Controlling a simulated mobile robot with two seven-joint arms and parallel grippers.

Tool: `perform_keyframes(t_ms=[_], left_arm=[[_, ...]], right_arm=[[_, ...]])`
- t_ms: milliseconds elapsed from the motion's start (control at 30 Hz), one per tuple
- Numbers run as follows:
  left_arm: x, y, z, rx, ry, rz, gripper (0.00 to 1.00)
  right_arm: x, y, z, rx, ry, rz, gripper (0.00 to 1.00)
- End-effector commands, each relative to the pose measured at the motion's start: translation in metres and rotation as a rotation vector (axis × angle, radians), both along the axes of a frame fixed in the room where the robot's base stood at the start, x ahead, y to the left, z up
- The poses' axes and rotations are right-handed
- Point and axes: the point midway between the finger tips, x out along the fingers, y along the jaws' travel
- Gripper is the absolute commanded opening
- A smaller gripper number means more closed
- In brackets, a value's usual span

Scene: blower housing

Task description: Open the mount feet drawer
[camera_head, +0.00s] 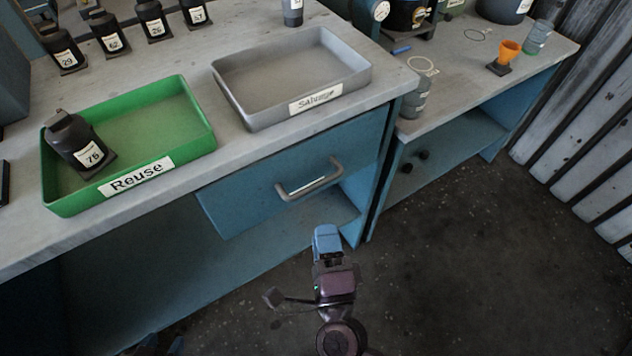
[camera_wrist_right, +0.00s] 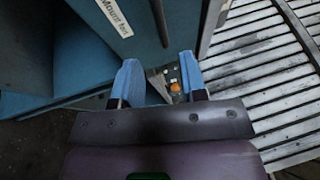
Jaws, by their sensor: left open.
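The blue drawer front (camera_head: 250,190) is under the bench top, with a grey bar handle (camera_head: 308,178). It looks shut or nearly so. In the right wrist view, the drawer front (camera_wrist_right: 85,45) carries a white label (camera_wrist_right: 115,15) reading "Mount feet", partly cut off, and the handle (camera_wrist_right: 159,22) shows beside it. My right gripper (camera_head: 327,240) is below and in front of the handle, apart from it. Its blue fingers (camera_wrist_right: 160,82) are spread with no part held between them. My left gripper (camera_head: 150,346) barely shows at the bottom edge, mostly cut off.
A green Reuse tray (camera_head: 190,140) holding a black part (camera_head: 75,140) and a grey Salvage tray (camera_head: 355,80) stand on the bench. The floor (camera_head: 450,240) ahead is clear.

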Motion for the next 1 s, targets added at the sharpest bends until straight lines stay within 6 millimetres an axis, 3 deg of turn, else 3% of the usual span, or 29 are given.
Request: perform_keyframes(t_ms=[533, 733, 1000], left_arm=[[-0.003, 0.000, -0.003, 0.003, 0.005, 0.000, 0.43], [-0.004, 0.000, -0.003, 0.002, 0.005, -0.001, 0.43], [-0.004, 0.000, -0.003, 0.002, 0.005, -0.001, 0.43]], right_arm=[[0.082, 0.010, 0.016, -0.004, -0.004, 0.000, 0.39], [0.096, 0.012, 0.019, -0.003, -0.003, 0.001, 0.39], [0.099, 0.012, 0.019, -0.004, -0.002, 0.001, 0.39]])
